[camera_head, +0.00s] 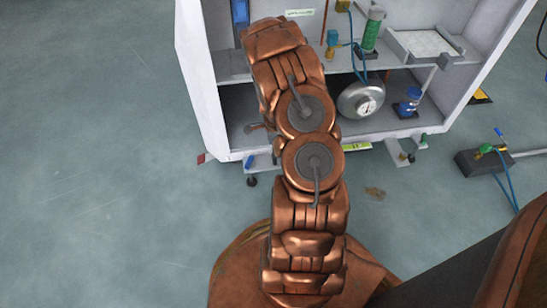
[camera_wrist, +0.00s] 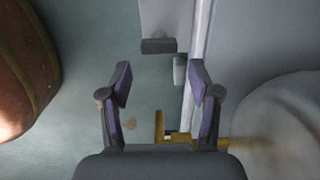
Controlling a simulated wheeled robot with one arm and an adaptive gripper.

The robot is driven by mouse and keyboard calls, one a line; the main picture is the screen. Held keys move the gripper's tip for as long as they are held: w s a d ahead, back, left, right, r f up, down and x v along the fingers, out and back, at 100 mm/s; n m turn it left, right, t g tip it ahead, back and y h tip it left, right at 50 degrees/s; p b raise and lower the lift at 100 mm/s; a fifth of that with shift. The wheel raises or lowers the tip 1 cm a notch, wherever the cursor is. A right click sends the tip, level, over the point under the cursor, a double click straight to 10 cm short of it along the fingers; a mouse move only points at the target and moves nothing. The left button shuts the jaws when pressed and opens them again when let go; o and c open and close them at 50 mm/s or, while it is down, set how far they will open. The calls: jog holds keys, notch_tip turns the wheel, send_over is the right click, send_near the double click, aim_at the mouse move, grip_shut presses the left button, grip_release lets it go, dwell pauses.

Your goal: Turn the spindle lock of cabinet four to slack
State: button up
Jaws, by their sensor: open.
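The white cabinet (camera_head: 203,80) stands open at the top of the head view, with my arm reaching into its left part and hiding much of it. My gripper (camera_wrist: 160,84) is open in the wrist view, with its two dark fingers apart and nothing held. A brass L-shaped fitting (camera_wrist: 160,125) sits low between the fingers, partly hidden by the gripper body. I cannot tell whether it is the spindle lock. A small grey block (camera_wrist: 158,46) and a grey cylinder (camera_wrist: 180,70) are beyond the fingertips. The cabinet's number cannot be read.
A silver round vessel with a gauge (camera_head: 361,99) stands on the lower shelf, right of my arm. It seems to show close on the wrist view's right (camera_wrist: 285,125). A blue valve (camera_head: 408,102) and green cylinder (camera_head: 371,30) are nearby. The floor at left is clear.

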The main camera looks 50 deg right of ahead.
notch_tip(320, 180, down, 6)
jog(key=shift+f+b, duration=0.1)
jog(key=shift+b, duration=0.9)
jog(key=shift+c, duration=0.2)
jog(key=c, duration=0.8)
